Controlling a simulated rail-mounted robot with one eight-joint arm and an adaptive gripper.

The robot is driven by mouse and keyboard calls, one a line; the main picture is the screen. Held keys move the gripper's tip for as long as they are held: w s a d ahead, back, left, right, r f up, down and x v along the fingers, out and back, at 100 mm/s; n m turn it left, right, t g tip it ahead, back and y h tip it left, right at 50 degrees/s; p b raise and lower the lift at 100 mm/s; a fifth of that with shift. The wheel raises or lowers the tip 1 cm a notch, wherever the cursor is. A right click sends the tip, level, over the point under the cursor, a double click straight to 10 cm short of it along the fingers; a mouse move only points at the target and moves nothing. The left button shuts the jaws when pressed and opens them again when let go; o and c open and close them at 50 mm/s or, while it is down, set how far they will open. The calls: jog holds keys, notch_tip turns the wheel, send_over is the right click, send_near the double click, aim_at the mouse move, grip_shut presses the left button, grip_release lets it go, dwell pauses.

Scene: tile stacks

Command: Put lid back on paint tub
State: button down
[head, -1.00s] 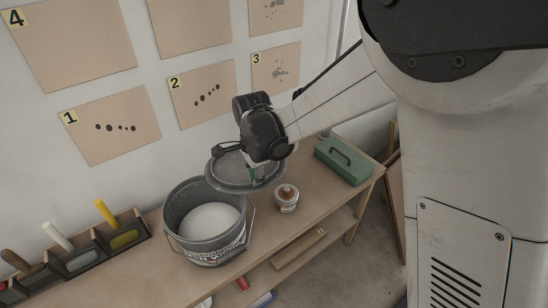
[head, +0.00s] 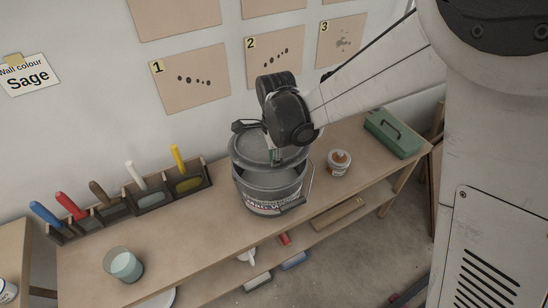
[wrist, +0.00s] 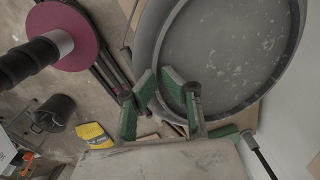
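The grey paint tub (head: 268,203), with a wire handle and a printed label, stands upright on the wooden bench. The round grey lid (head: 262,150) is above the tub's opening, covering its back part in the head view. The front of the opening still shows a grey inner wall. My gripper (head: 274,156) comes from above, its green fingers pinching the lid's rim. In the wrist view the lid (wrist: 230,50) fills the upper right, with my gripper (wrist: 161,84) at its rim, one finger on each side. Whether lid and tub touch is hidden.
A small brown-topped pot (head: 339,163) and a green toolbox (head: 393,134) stand to the right on the bench. A tool rack (head: 150,198) with coloured handles and a glass (head: 123,265) are to the left. The wall with pinned cards is close behind the tub.

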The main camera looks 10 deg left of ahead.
aim_at(275, 168)
jog(key=shift+w+d, duration=0.1)
dwell(0.3)
jog(key=shift+s+f+t+y+b, duration=0.2)
jog(key=shift+s+t+y+b, duration=0.1)
jog(key=shift+t+b, duration=0.45)
jog(key=shift+f+b, duration=0.25)
jog(key=shift+b, duration=0.2)
jog(key=shift+b+x, duration=0.7)
jog(key=shift+x, duration=0.15)
jog(key=shift+f+b, duration=0.65)
jog(key=shift+b, duration=0.05)
jog(key=shift+s+b+x, duration=0.1)
jog(key=shift+b+x, duration=0.45)
jog(key=shift+x, duration=0.05)
jog(key=shift+s+b+x, duration=0.15)
jog(key=shift+b+x, duration=0.35)
jog(key=shift+x, duration=0.1)
jog(key=shift+d+f+b, duration=0.1)
jog(key=shift+d+b, duration=0.1)
jog(key=shift+b, duration=0.3)
jog(key=shift+f+b, duration=0.7)
jog(key=shift+b, duration=0.2)
